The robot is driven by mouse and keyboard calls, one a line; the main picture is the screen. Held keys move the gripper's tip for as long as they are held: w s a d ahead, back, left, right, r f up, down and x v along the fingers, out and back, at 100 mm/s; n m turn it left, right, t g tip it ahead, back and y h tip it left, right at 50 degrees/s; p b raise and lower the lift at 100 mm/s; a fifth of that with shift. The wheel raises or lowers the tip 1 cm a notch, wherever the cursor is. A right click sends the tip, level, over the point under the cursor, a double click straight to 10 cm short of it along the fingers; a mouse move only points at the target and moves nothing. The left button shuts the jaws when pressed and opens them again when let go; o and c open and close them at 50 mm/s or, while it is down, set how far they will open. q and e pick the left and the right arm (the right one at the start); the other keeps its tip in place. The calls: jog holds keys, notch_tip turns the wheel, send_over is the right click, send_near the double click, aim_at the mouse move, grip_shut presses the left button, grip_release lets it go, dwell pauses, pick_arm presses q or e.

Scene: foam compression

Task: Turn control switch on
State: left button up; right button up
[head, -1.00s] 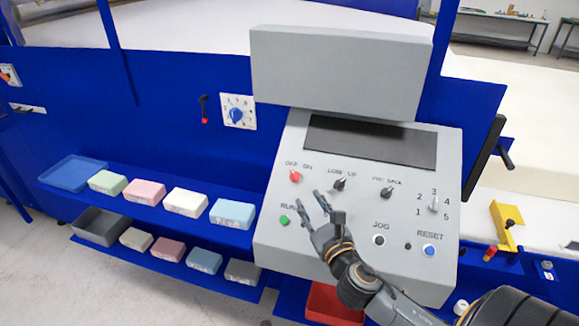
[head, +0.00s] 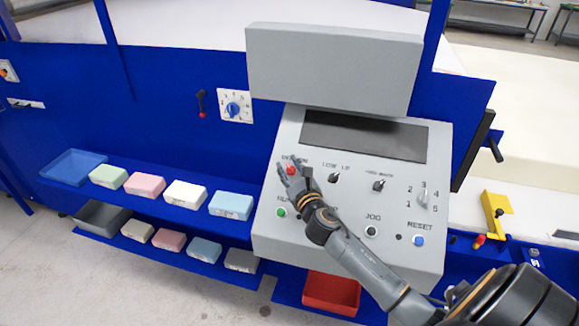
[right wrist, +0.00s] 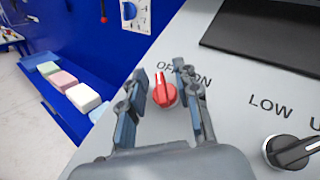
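The control switch is a red knob (head: 291,169) at the upper left of the grey control panel (head: 440,150), below the OFF ON label. In the right wrist view the red knob (right wrist: 164,92) shows between my right gripper's fingers, its pointer line tilted toward OFF. My right gripper (head: 293,172) is at the knob in the head view, fingers apart. In the right wrist view my right gripper (right wrist: 165,100) is open, with one finger on each side of the knob; contact cannot be told. My left gripper is not in view.
A black LOW UP knob (head: 334,177) sits to the right of the red knob. A green RUN button (head: 282,212) lies below it. A dark screen (head: 365,136) is above. Blue shelves with several coloured foam blocks (head: 185,194) stand left; a red bin (head: 332,292) is below.

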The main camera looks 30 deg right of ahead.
jog(key=shift+s, duration=0.1)
grip_shut()
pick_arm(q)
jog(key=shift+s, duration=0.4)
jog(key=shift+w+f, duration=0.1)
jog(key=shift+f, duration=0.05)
pick_arm(e)
jog(key=shift+f, duration=0.1)
